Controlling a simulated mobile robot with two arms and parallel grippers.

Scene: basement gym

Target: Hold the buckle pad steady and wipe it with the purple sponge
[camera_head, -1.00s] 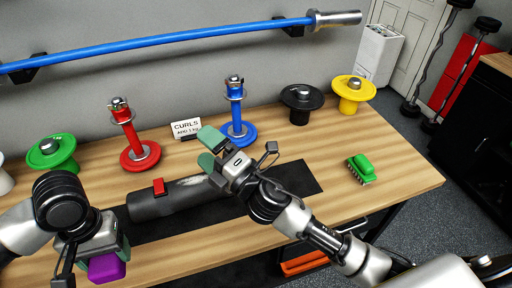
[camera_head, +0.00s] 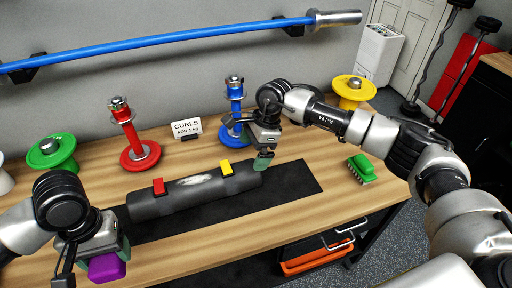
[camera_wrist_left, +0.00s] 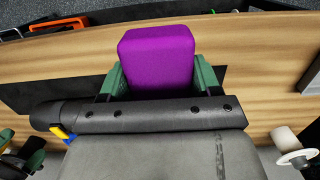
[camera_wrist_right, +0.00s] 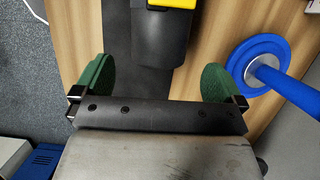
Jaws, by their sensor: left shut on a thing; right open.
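The buckle pad (camera_head: 145,208) is a dark grey roll lying on a black mat, with a red buckle (camera_head: 158,186), a yellow buckle (camera_head: 226,167) and a whitish smudge (camera_head: 200,180) between them. My left gripper (camera_head: 104,256) is shut on the purple sponge (camera_head: 107,269), in front of the pad's left end and apart from it. The sponge (camera_wrist_left: 157,58) sits between both fingers in the left wrist view. My right gripper (camera_head: 264,160) is open and points down at the pad's right end. In the right wrist view the pad's end (camera_wrist_right: 160,45) lies beyond the spread fingers.
The black mat (camera_head: 298,185) lies on the wooden bench. A blue weight post (camera_head: 235,95), a red post (camera_head: 125,120), a green weight (camera_head: 50,152) and a yellow weight (camera_head: 352,90) stand behind. A green brush (camera_head: 362,167) lies right; bench around it is clear.

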